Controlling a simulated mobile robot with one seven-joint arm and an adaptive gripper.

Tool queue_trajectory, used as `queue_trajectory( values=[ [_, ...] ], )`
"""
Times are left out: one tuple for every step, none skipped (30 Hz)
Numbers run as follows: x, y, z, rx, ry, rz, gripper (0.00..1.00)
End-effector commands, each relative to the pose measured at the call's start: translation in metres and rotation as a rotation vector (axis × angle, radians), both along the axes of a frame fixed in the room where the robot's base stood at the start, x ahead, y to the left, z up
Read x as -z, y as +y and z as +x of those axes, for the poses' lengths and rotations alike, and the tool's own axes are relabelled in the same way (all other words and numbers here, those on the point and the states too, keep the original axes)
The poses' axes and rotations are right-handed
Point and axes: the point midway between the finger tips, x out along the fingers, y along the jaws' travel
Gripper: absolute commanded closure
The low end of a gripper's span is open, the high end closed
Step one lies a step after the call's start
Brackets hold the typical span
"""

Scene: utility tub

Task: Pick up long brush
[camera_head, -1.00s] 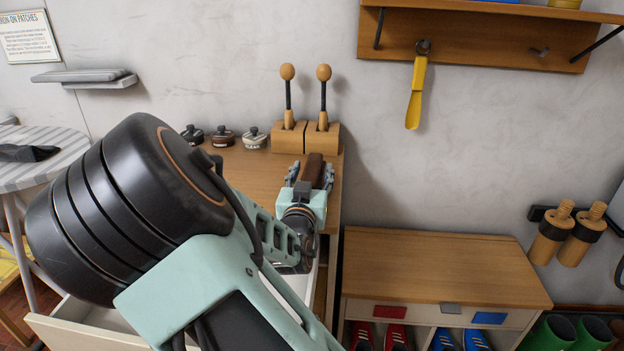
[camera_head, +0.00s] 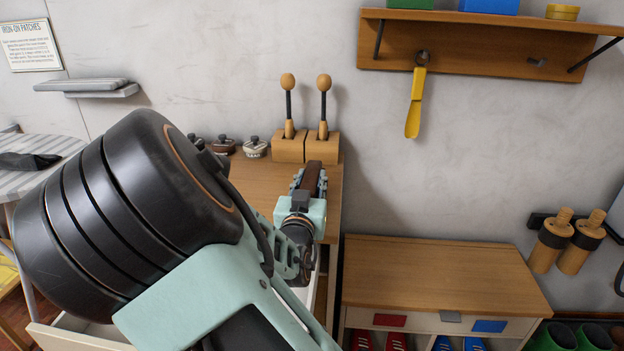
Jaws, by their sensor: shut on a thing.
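My gripper (camera_head: 308,182) is shut on a brown, long-shaped thing (camera_head: 312,176), which looks like the wooden back of the long brush. It is over the wooden top of the drawer cabinet, in front of the two wooden blocks. The brush's bristles are not visible, and the jaws and my arm hide its lower part. I cannot tell whether it touches the cabinet top.
Two wooden blocks (camera_head: 305,148) with upright round-tipped handles stand close behind the brush. Small lidded pots (camera_head: 255,149) are to the left. A low shoe bench (camera_head: 440,272) is at right. A yellow shoehorn (camera_head: 414,104) hangs under the wall shelf (camera_head: 470,45).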

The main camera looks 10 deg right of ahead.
Motion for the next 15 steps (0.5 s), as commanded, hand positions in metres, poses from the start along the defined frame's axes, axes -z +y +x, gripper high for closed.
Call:
queue_trajectory(
  values=[
    [-0.010, 0.005, -0.010, -0.003, -0.002, 0.005, 0.99],
    [-0.014, 0.007, -0.016, -0.003, -0.001, 0.005, 0.99],
    [-0.019, 0.010, -0.025, -0.004, 0.000, 0.005, 0.99],
    [-0.024, 0.013, -0.032, -0.004, -0.001, 0.006, 0.99],
    [-0.029, 0.016, -0.040, -0.005, 0.000, 0.006, 0.99],
    [-0.036, 0.019, -0.051, -0.006, 0.000, 0.006, 0.99],
    [-0.041, 0.022, -0.060, -0.005, 0.001, 0.007, 0.99],
    [-0.045, 0.025, -0.068, -0.006, 0.001, 0.007, 0.99],
    [-0.044, 0.027, -0.075, -0.005, -0.001, 0.007, 0.99],
    [-0.041, 0.028, -0.075, -0.004, -0.007, 0.006, 0.99],
    [-0.042, 0.028, -0.076, -0.004, -0.010, 0.007, 0.99],
    [-0.043, 0.029, -0.078, -0.003, -0.012, 0.008, 0.99],
    [-0.045, 0.030, -0.080, -0.004, -0.013, 0.006, 0.99],
    [-0.046, 0.031, -0.082, -0.003, -0.014, 0.006, 0.99],
    [-0.047, 0.032, -0.084, -0.003, -0.014, 0.007, 0.99]
  ],
)
